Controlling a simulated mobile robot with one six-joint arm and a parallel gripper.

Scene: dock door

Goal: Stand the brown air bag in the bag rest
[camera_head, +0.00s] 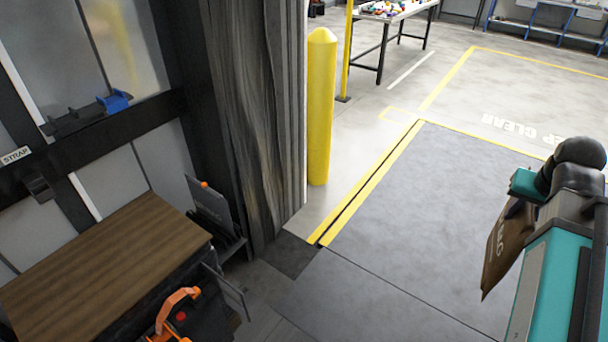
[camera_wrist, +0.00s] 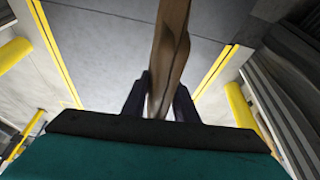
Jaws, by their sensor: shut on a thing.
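The brown air bag (camera_head: 503,243) hangs at the right of the head view, with part of its pale lettering showing. My gripper (camera_wrist: 160,100) is shut on it, and in the wrist view the bag (camera_wrist: 170,50) shows nearly edge-on between the two dark fingers. The bag is held up off the floor, and my arm covers part of it in the head view. A dark stand (camera_head: 229,243) with an upright grey panel is at the lower left, well apart from the bag. I cannot tell whether this stand is the bag rest.
A wooden-topped box (camera_head: 105,265) stands at lower left, with an orange-handled tool (camera_head: 176,308) beside it. A black wall holder (camera_head: 75,122) carries a blue item (camera_head: 116,102). A yellow bollard (camera_head: 320,110) stands beside the grey dock curtain. The grey floor plate (camera_head: 420,220) is clear.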

